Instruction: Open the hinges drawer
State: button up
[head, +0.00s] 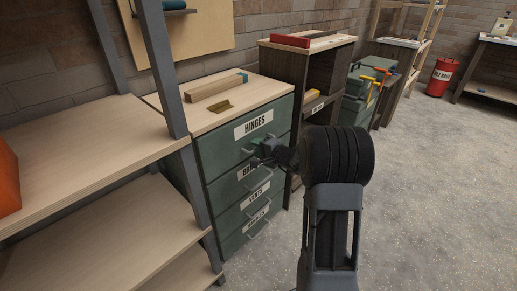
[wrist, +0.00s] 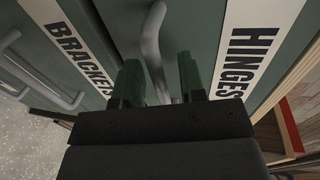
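The hinges drawer (head: 232,142) is the top drawer of a green cabinet and looks shut. Its white label (head: 253,124) reads HINGES, and the label (wrist: 248,47) also shows at right in the wrist view. The drawer's grey bar handle (wrist: 152,38) runs down between the two green fingers of my gripper (wrist: 160,82). My gripper is open, with a finger on either side of the handle and small gaps visible. In the head view my gripper (head: 260,148) is at the front of the top drawer, partly covering the handle.
The brackets drawer, with its label (wrist: 78,57) and handle (wrist: 45,88), lies directly below. Wooden blocks (head: 214,88) and a brass piece (head: 219,106) lie on the cabinet top. A shelf rack (head: 95,135) stands at left. The concrete floor (head: 430,180) is clear at right.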

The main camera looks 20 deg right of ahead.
jog(key=shift+c, duration=0.4)
grip_shut()
